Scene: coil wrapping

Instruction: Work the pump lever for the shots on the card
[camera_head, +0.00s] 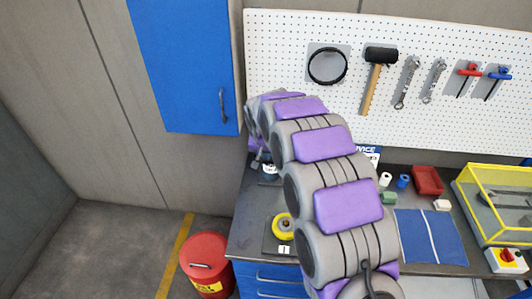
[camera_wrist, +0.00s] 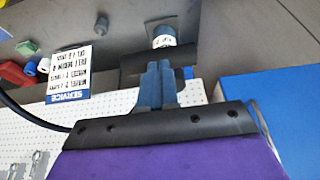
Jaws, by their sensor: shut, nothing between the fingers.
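The service card (camera_wrist: 72,72) appears upside down at the left of the wrist view, with printed lines too small to read surely; part of it (camera_head: 373,152) shows behind my arm in the head view. My gripper (camera_wrist: 158,72) is shut and empty, its blue-grey fingers together. A dark horizontal bar (camera_wrist: 132,62), perhaps the pump lever, lies across the fingertips; whether they touch I cannot tell. A white-labelled cylinder (camera_wrist: 163,37), perhaps the pump body, stands just beyond the bar. In the head view my arm hides the gripper; a dark-and-white item (camera_head: 269,174) shows beside it.
The dark workbench (camera_head: 250,215) holds a yellow round item (camera_head: 283,227), a red tray (camera_head: 428,181), a blue mat (camera_head: 428,238) and a yellow-framed clear box (camera_head: 500,200). A blue cabinet (camera_head: 183,65) hangs at left. A red bin (camera_head: 207,262) stands on the floor.

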